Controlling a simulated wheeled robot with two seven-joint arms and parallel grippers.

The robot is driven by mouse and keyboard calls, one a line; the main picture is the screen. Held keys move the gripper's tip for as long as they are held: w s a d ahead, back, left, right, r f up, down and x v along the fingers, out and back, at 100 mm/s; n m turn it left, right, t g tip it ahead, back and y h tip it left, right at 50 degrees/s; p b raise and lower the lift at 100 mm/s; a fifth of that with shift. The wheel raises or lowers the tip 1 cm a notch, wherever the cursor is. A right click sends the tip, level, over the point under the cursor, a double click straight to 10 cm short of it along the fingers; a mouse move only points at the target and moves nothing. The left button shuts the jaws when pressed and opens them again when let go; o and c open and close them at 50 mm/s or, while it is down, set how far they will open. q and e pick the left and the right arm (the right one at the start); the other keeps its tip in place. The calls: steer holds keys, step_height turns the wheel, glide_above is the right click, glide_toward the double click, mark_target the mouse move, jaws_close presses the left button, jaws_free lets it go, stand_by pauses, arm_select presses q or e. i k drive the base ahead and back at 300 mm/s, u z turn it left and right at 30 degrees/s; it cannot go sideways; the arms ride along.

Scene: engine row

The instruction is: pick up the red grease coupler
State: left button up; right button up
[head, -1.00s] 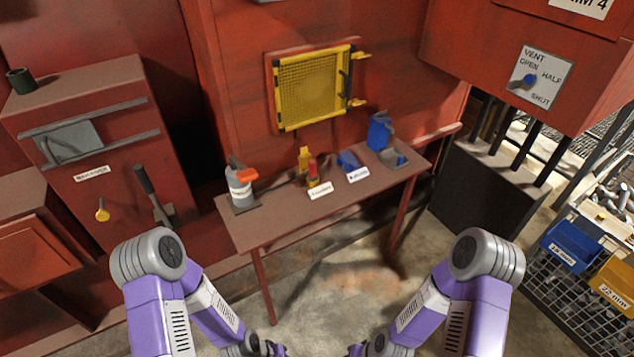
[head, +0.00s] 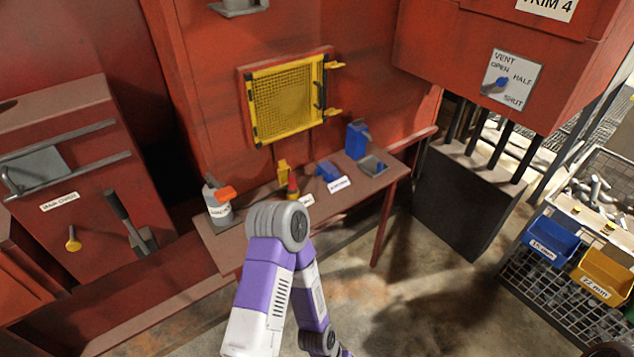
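The red grease coupler (head: 293,184) stands upright on the narrow brown bench (head: 239,252) against the red wall.
A white bottle with an orange part (head: 220,205) stands at the bench's left end. Blue items (head: 327,171) and a blue container (head: 357,140) stand right of the coupler. A yellow mesh guard (head: 287,100) is above. Blue and yellow bins (head: 551,242) are at right.

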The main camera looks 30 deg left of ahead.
mark_target(292, 188)
steer(key=i, duration=0.95)
steer(key=u, duration=2.05)
